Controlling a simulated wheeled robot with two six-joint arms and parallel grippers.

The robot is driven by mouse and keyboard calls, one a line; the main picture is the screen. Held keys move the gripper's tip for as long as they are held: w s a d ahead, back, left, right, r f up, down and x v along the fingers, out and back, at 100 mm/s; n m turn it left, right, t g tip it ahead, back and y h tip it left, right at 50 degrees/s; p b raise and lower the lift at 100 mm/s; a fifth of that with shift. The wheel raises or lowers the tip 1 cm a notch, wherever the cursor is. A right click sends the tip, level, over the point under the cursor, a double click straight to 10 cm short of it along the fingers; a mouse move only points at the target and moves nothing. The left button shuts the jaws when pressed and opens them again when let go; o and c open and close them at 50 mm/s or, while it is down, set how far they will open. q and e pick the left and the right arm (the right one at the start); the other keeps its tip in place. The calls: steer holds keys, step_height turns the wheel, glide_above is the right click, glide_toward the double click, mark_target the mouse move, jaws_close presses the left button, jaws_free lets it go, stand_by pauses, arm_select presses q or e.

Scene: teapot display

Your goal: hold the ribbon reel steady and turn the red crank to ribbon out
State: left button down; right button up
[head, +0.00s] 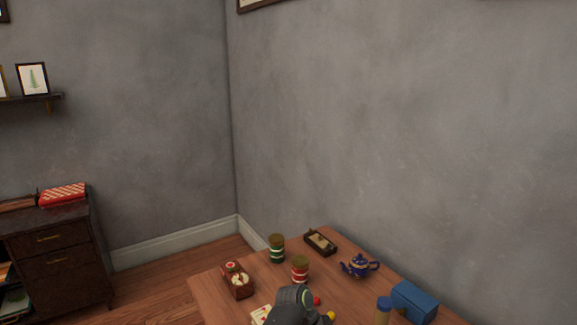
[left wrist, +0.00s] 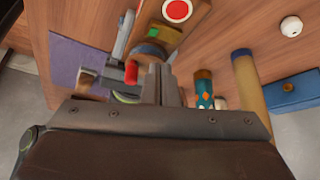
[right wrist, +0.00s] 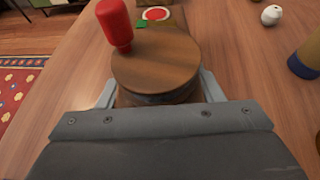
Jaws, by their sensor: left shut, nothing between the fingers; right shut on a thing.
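The ribbon reel (right wrist: 155,62) is a round wooden drum in the right wrist view. Its red crank (right wrist: 116,22) stands up as a knob at the far left of its top. My right gripper (right wrist: 158,97) is shut around the drum, one grey finger on each side. In the left wrist view the red crank (left wrist: 131,73) shows just left of my left gripper (left wrist: 160,88), whose fingers are shut and empty. Contact between them cannot be told. In the head view one of my arms covers the table's front, and the reel cannot be made out.
On the wooden table (head: 212,295) stand a blue teapot (head: 359,266), red (head: 300,268) and green (head: 277,247) striped tins, a small tray (head: 320,242) and a wooden box (head: 240,288).

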arm_select(q)
steer(key=shift+s+d, duration=0.3)
steer(key=shift+s, duration=0.1)
stand_by(0.4)
steer(key=shift+s+a, duration=0.15)
steer(key=shift+a, duration=0.05)
stand_by(0.4)
steer(key=shift+s+a, duration=0.35)
steer(key=shift+s, duration=0.5)
steer(key=shift+s, duration=0.1)
steer(key=shift+s+f, duration=0.1)
steer(key=shift+s, duration=0.15)
